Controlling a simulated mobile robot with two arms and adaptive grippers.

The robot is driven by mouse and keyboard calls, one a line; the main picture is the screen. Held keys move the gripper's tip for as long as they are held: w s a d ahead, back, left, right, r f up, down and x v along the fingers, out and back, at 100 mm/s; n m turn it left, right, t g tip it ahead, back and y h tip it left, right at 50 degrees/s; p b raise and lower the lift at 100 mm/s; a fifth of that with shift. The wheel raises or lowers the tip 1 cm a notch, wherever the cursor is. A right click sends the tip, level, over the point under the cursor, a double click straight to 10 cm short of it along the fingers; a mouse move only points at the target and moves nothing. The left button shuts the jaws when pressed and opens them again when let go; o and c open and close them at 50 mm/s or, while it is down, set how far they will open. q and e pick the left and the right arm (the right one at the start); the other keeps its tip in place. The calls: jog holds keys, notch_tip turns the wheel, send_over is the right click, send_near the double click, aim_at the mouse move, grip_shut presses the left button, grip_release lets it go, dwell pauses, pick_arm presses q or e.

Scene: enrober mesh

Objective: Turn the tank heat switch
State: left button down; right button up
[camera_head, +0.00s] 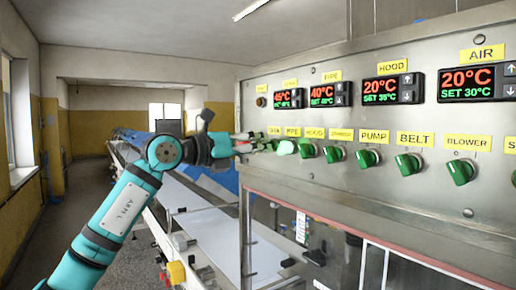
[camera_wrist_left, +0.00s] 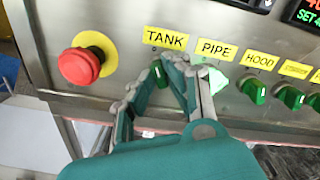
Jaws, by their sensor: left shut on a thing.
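The tank heat switch (camera_wrist_left: 159,73) is a green knob under the yellow TANK label (camera_wrist_left: 165,39) on the steel panel. In the left wrist view my left gripper (camera_wrist_left: 166,76) is closed around it, with one finger on each side. The fingers hide part of the knob, and I cannot read its exact angle. In the head view the left gripper (camera_head: 253,143) reaches the left end of the knob row, where the tank knob is mostly covered. My right gripper is not in view.
A PIPE knob (camera_wrist_left: 216,81), bright green, sits close right of the fingers. A HOOD knob (camera_wrist_left: 253,90) and several more follow rightward. A red emergency button (camera_wrist_left: 79,66) is to the left. Temperature displays (camera_head: 394,89) are above. A conveyor (camera_head: 213,212) runs below.

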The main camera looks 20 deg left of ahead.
pick_arm(q)
jog(key=shift+n, duration=0.3)
jog(key=c, duration=1.4)
grip_release()
jog(key=shift+o, duration=0.2)
jog(key=v, duration=1.2)
